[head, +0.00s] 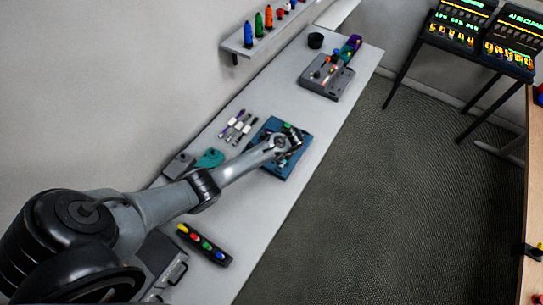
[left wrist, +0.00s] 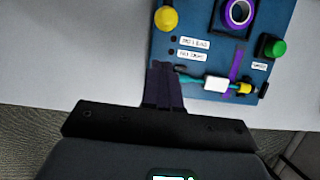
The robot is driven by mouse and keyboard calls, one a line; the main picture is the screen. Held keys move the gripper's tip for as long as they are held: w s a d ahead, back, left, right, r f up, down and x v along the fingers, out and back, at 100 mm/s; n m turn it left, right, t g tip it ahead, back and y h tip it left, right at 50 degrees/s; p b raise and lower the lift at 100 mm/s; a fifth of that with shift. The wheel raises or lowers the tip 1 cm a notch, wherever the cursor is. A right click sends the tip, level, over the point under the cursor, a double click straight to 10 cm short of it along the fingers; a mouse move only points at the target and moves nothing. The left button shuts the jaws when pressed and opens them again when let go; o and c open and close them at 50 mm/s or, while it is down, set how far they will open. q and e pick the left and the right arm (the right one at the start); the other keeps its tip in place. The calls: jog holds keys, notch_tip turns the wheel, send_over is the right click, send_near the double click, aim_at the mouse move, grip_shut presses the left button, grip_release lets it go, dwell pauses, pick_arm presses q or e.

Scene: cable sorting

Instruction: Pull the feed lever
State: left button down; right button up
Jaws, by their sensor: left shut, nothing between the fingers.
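My left gripper (head: 283,154) reaches over the blue panel (head: 266,133) on the long light table. In the left wrist view its dark fingers (left wrist: 164,70) are closed together and empty, at the near edge of the blue panel (left wrist: 207,67). I cannot tell which part is the feed lever. My arm hides part of the panel in the head view.
A grey box (head: 324,84) with coloured parts stands at the far end beside a black cup (head: 315,40). Several cables (head: 236,128) and a teal piece (head: 210,158) lie left of the panel. A black strip with coloured knobs (head: 204,244) lies nearer. A shelf (head: 240,43) holds bottles.

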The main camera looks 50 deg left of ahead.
pick_arm(q)
jog(key=v, duration=0.6)
jog(key=shift+d+r, duration=0.3)
jog(key=shift+d, duration=0.15)
jog(key=shift+w, duration=0.1)
